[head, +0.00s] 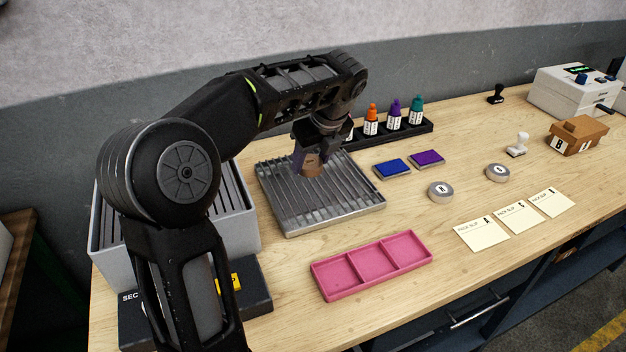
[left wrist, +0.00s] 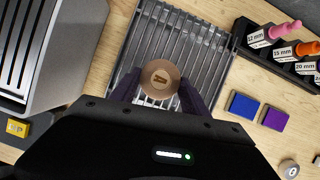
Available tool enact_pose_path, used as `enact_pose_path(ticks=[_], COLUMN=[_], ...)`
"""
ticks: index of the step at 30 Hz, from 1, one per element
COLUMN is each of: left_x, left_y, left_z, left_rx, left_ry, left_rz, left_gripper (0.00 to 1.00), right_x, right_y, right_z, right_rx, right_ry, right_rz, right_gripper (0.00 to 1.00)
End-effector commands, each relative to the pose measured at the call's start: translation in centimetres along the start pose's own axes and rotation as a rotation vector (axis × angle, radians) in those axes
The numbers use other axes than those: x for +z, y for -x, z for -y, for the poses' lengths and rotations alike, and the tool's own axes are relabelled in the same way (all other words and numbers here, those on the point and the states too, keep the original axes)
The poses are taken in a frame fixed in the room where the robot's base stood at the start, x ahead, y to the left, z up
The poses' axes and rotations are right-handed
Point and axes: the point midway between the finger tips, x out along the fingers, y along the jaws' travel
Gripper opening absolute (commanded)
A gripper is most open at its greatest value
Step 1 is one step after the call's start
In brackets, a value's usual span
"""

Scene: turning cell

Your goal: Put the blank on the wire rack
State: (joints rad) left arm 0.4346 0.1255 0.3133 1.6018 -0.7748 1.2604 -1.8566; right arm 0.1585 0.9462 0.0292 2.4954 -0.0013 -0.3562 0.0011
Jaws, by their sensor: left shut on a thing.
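The blank (head: 313,168) is a tan-brown round piece. The blank is over the rack's back half. I cannot tell whether its underside touches the bars. My right gripper is not in view.
A grey slotted bin (head: 240,222) stands left of the rack. A black bottle holder (head: 418,133) is behind it. Blue (head: 392,169) and purple (head: 428,158) pads lie to the right. A pink three-part tray (head: 372,266) is in front. Bare wood surrounds the pads.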

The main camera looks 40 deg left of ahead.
Motion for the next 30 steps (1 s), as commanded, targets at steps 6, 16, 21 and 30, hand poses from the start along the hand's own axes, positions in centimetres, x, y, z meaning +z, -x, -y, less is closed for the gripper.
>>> enact_pose_path(ticks=[6,16,21,30], left_x=[-0.8,-1.1,-1.9,-2.2], left_y=[-2.0,-2.6,-4.8,-5.4], left_z=[0.0,0.0,-0.1,0.0], left_rx=[-0.001,0.000,0.002,-0.002], left_ry=[0.001,0.000,0.000,0.001], left_rz=[0.001,0.000,0.000,0.001], left_gripper=[0.00,0.00,0.00,0.00], right_x=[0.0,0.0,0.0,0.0], right_y=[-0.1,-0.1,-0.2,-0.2], right_z=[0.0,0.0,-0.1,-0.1], right_rx=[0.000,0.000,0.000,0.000], right_ry=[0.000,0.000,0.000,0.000], right_rz=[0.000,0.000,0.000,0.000], right_gripper=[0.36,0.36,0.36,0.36])
